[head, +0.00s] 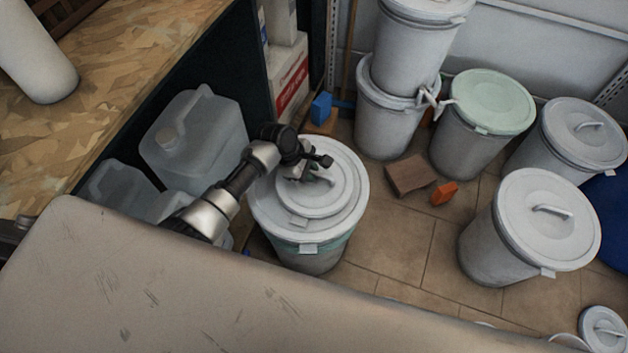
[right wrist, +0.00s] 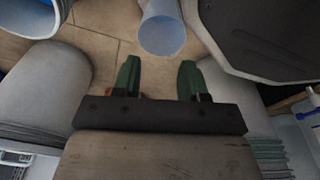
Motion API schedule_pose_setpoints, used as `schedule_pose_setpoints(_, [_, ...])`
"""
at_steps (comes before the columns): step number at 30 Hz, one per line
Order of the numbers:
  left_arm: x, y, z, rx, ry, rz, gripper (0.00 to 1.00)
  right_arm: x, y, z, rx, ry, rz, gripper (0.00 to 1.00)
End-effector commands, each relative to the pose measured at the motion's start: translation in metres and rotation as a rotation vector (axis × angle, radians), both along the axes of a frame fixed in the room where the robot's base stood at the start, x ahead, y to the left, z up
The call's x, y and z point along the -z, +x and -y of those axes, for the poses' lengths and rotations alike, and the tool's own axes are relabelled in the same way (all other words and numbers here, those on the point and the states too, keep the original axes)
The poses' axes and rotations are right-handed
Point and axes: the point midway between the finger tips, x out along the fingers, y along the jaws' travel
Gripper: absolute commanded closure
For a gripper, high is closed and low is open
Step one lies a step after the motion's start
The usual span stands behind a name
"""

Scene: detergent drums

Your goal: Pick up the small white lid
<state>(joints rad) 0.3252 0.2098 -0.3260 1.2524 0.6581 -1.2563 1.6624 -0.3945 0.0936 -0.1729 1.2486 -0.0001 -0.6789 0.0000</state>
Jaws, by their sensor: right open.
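A small white lid (head: 330,200) lies flat on top of a larger white lid on a drum (head: 310,260), left of the middle in the head view. My left gripper (head: 315,175) is over the small lid, at its middle by the handle. The gripper hides part of the handle, and I cannot tell whether its fingers are closed on it. My right gripper (right wrist: 159,66) shows in the right wrist view with its two green fingers apart and nothing between them. It is not seen in the head view.
Lidded drums stand at the right (head: 485,250) and back (head: 485,145), two of them stacked. A brown block (head: 410,174) and an orange piece (head: 444,193) lie on the floor. Translucent jugs (head: 195,140) are at the left. A pale open container (right wrist: 162,32) is ahead of my right gripper.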

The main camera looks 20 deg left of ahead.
Motion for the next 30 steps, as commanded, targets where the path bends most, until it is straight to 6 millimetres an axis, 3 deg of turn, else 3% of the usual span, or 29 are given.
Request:
schedule_pose_setpoints(4, [0.0, 0.0, 0.0, 0.0, 0.0, 0.0, 0.81, 0.0, 0.0, 0.0, 0.0, 0.0, -0.001, 0.57])
schedule_pose_setpoints(8, [0.0, 0.0, 0.0, 0.0, 0.0, 0.0, 1.0, 0.0, 0.0, 0.0, 0.0, 0.0, -0.001, 0.57])
schedule_pose_setpoints(22, [-0.007, 0.0, 0.0, -0.001, 0.0, 0.001, 1.0, -0.001, -0.002, 0.0, -0.001, 0.0, 0.003, 0.57])
schedule_pose_setpoints(30, [-0.036, 0.001, 0.0, 0.001, -0.002, 0.002, 1.0, 0.021, -0.032, 0.005, -0.005, -0.003, -0.026, 0.57])
